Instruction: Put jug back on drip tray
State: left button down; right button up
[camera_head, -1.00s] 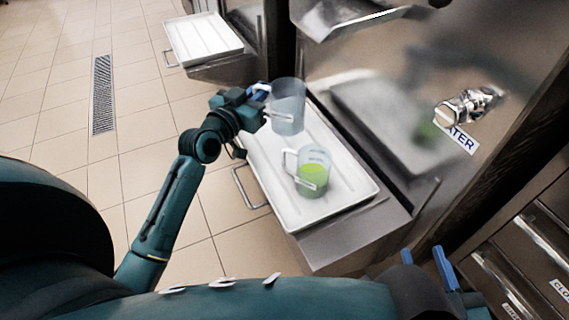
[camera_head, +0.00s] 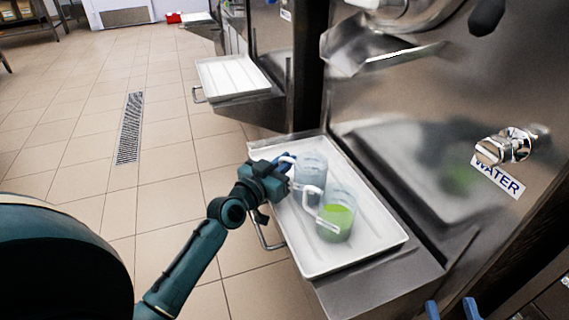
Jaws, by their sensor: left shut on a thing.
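A clear, empty-looking jug (camera_head: 312,170) is at the far part of the white drip tray (camera_head: 365,251). My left gripper (camera_head: 287,164) is shut on its handle, on the jug's left side. The jug looks upright and low over the tray; its base is partly hidden by a second jug, so I cannot tell whether it touches. The second clear jug (camera_head: 338,204), with green liquid, stands upright on the tray, nearer to me. My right gripper (camera_head: 452,309) shows only as two blue fingers set apart at the bottom edge, with nothing seen between them.
A water tap (camera_head: 505,146) sticks out from the steel machine front at the right. A steel spout (camera_head: 382,52) hangs above the tray's far right. Another white tray (camera_head: 233,78) stands farther back. The tray's near end and the floor at left are clear.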

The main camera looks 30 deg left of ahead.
pick_arm(q)
jog(key=shift+f, duration=0.15)
jog(key=c, duration=1.5)
grip_release()
jog(key=shift+s, duration=0.1)
jog(key=s+a+p, duration=0.2)
jog(key=s, duration=0.9)
jog(key=s+d+r+m+h, duration=0.1)
jog(key=s+d+m+h, duration=0.1)
jog(key=s+d, duration=0.2)
jog(key=s+d+r+m+h, duration=0.2)
jog(key=s+d, duration=0.2)
jog(key=d, duration=0.5)
jog(key=s+d+r+m+h, duration=0.1)
jog(key=s+d+m+h, duration=0.1)
jog(key=s+d, duration=0.2)
jog(key=shift+s+d+r, duration=0.1)
jog(key=shift+d+r, duration=0.05)
jog(key=shift+d, duration=0.6)
jog(key=shift+s+d+r, duration=0.1)
jog(key=shift+d, duration=0.65)
